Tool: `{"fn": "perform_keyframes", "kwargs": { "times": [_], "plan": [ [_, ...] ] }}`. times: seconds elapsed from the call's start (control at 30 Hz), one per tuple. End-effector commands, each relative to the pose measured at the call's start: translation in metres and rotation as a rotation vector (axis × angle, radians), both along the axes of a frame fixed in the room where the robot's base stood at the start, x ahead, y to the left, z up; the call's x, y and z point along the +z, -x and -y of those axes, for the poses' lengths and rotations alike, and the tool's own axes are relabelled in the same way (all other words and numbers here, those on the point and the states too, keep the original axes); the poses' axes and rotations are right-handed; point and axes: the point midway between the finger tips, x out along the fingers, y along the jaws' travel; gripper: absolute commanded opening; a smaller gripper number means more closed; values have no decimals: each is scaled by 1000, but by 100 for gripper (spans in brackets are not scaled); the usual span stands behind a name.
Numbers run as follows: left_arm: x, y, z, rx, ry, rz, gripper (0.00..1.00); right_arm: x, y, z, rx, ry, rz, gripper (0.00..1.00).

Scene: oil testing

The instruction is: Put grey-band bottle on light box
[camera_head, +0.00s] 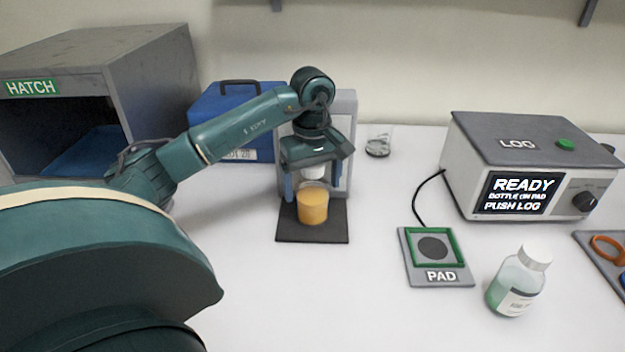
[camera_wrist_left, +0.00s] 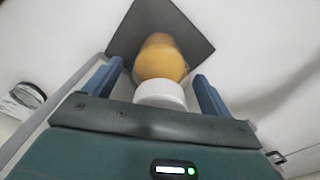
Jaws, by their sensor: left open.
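A bottle of amber liquid (camera_head: 313,206) with a white cap stands upright on a dark square base in front of a pale grey upright frame (camera_head: 345,115), which looks like the light box. My left gripper (camera_head: 312,188) is above this bottle, pointing down, open, with one blue finger on each side of the cap. The left wrist view shows the white cap (camera_wrist_left: 160,94) between the open fingers, with gaps on both sides. A second bottle (camera_head: 515,282), with green liquid, a white cap and a pale label, stands at front right. I cannot make out a grey band on either bottle.
A pad (camera_head: 451,276) with a green border lies right of centre, wired to the LOG machine (camera_head: 530,145), whose screen reads READY. The front middle table is clear.

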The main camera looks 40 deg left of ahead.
Motion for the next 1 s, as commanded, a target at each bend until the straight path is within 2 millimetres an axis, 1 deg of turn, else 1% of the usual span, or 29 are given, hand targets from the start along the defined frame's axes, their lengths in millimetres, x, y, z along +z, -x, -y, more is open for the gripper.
{"fn": "perform_keyframes", "kwargs": {
  "times": [0.1, 0.17, 0.27, 0.37, 0.4, 0.5, 0.6, 0.7, 0.83, 1.0],
  "plan": [
    [5, 0, 0, 0, 0, 1, 84, 3, 0, 0, 0, 0, 0, 36],
    [10, -1, 0, 0, 1, 4, 84, 1, 0, 0, 0, 0, 0, 36],
    [26, -1, 0, -1, 1, 6, 84, -1, 0, 0, 0, 0, 0, 36],
    [50, -1, 0, 0, 0, 8, 84, -2, 0, 0, 1, -1, 0, 36],
    [61, -1, -1, 1, -1, 8, 84, 2, 0, 0, 1, -1, 1, 36],
    [82, 0, -1, 2, -2, 5, 84, 7, 1, 0, -1, 2, -5, 36],
    [99, 0, -1, 1, -2, 4, 84, 8, 2, 2, -4, 7, -16, 36],
    [111, 0, 0, 1, -1, 4, 84, 6, 4, 5, -11, 11, -30, 36],
    [120, 0, 0, 1, -1, 1, 84, 2, 6, 7, -19, 15, -45, 36],
    [123, 0, 0, 1, 0, 0, 84, 1, 6, 10, -26, 19, -48, 36]
  ]
}}
